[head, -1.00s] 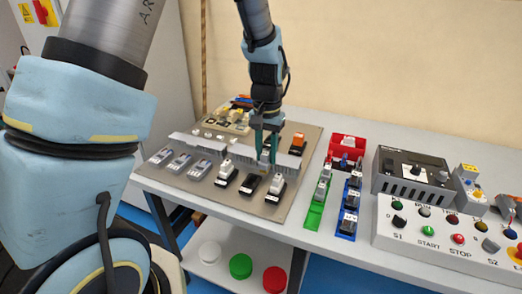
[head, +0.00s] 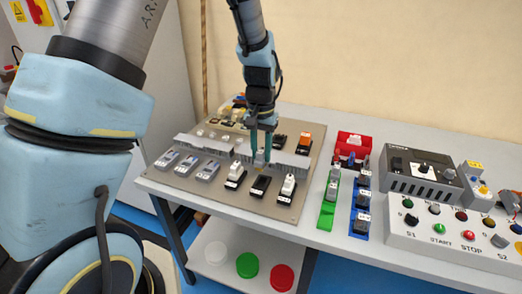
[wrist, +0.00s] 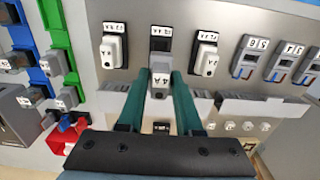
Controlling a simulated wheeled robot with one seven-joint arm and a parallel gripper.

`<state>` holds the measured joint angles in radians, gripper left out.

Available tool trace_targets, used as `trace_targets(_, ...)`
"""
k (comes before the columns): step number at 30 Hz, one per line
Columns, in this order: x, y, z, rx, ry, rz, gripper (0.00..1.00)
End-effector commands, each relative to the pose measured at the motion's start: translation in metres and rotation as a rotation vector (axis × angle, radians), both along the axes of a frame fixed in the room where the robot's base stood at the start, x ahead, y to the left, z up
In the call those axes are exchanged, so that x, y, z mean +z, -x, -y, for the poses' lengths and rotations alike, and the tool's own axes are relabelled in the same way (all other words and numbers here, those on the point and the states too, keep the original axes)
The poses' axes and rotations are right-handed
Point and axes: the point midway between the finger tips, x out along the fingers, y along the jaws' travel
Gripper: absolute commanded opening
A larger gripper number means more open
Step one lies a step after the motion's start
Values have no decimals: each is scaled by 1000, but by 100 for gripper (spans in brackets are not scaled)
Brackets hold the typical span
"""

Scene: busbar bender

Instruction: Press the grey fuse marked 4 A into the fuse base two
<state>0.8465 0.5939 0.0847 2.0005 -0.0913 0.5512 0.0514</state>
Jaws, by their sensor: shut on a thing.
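My gripper (head: 262,150) is shut on a grey fuse (wrist: 160,80) marked 4 A, which sits between its two teal fingers. In the head view the held fuse (head: 261,159) shows just behind the empty middle black fuse base (head: 260,187). In the wrist view this middle base (wrist: 160,33) is straight ahead of the fuse, lined up with it. The fuse hides part of the base, and I cannot tell whether they touch. White fuses stand in the left base (head: 236,174) and the right base (head: 288,187).
A grey slotted duct (head: 290,163) runs behind the bases. Grey modules (head: 187,163) sit left on the panel. A green rail (head: 327,208) and a blue rail (head: 360,222) hold more fuses to the right, with a red bin (head: 352,143) behind. A control box (head: 455,232) is at far right.

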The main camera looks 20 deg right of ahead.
Motion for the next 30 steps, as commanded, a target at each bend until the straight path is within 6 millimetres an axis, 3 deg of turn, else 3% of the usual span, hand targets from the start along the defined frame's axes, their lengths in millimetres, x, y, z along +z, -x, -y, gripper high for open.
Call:
trace_targets(15,-46,0,0,0,-1,-1,0)
trace_targets(30,-50,0,0,0,1,1,0)
